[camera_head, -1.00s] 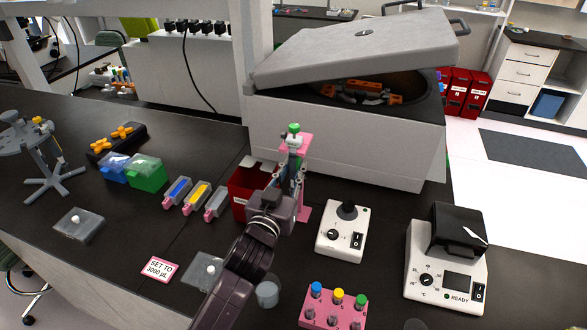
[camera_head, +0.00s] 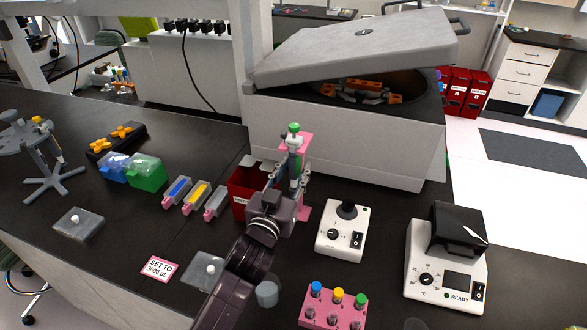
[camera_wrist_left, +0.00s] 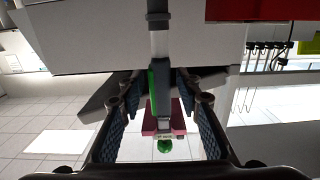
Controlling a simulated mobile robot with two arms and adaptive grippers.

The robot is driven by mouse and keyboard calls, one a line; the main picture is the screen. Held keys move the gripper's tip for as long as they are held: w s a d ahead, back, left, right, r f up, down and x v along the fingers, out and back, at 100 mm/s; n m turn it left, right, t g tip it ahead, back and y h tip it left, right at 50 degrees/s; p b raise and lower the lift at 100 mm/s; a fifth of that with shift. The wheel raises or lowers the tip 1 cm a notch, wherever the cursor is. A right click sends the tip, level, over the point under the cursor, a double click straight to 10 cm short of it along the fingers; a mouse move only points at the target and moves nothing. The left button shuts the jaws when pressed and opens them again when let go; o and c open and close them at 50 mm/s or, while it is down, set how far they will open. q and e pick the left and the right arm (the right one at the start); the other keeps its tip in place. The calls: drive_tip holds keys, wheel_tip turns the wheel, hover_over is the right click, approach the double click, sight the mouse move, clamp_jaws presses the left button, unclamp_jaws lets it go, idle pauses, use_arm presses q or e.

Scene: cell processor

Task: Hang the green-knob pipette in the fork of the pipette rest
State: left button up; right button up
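The green-knob pipette (camera_head: 294,128) stands upright at the pink pipette rest (camera_head: 304,145), its knob above the rest's pink top. In the left wrist view the pipette (camera_wrist_left: 161,70) runs down the middle, its green knob at the bottom beside the pink fork part (camera_wrist_left: 178,124). It appears to sit in the fork, but the exact contact is hidden. My left gripper (camera_head: 285,178) is open, with one finger on each side of the pipette body; gaps show between pads and pipette. My right gripper is not in view.
A red bin (camera_head: 243,188) stands close left of the rest, and the large grey centrifuge (camera_head: 340,148) is behind it. A white mixer (camera_head: 341,232) and a pink tube rack (camera_head: 333,310) stand to the front right.

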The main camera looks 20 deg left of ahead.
use_arm(q)
drive_tip(key=shift+o, duration=0.4)
drive_tip(key=s, duration=1.2)
drive_tip(key=shift+a, duration=0.2)
